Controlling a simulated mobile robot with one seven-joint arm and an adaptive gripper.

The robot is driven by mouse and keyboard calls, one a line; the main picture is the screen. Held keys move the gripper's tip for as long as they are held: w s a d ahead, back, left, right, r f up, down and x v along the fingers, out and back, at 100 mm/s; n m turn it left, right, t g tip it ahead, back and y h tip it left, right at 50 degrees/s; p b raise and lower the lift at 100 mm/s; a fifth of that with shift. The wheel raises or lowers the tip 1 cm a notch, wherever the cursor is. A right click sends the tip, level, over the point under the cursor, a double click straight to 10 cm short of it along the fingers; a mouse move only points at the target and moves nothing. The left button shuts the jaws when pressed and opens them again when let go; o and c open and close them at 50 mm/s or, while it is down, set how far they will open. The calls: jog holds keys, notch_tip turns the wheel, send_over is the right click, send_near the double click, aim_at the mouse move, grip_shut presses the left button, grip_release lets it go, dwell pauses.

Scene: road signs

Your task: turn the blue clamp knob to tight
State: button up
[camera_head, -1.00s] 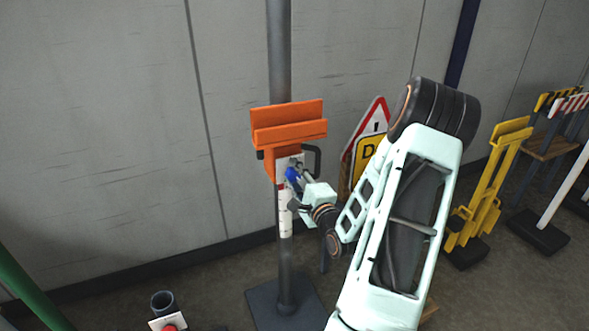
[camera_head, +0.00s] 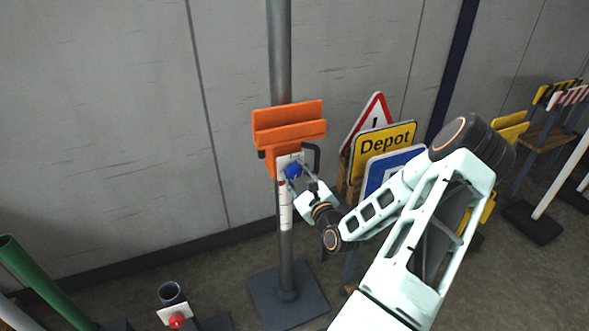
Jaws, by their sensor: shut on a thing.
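The blue clamp knob (camera_head: 292,171) sits on the front of a white plate (camera_head: 286,159) on the orange clamp bracket (camera_head: 289,127). The bracket is fixed to a grey upright post (camera_head: 280,60). My gripper (camera_head: 298,174) reaches in from the lower right and is shut on the blue knob. Its fingers hide part of the knob's right side. Any tight or loose marking on the plate is too small to read.
A red knob (camera_head: 177,320) and green pole (camera_head: 40,280) are lower left.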

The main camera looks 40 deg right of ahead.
jog(key=shift+r+m, duration=0.1)
jog(key=shift+m, duration=0.4)
jog(key=o, duration=1.2)
jog(key=shift+s, duration=0.1)
jog(key=v, duration=1.2)
jog(key=shift+a, duration=0.1)
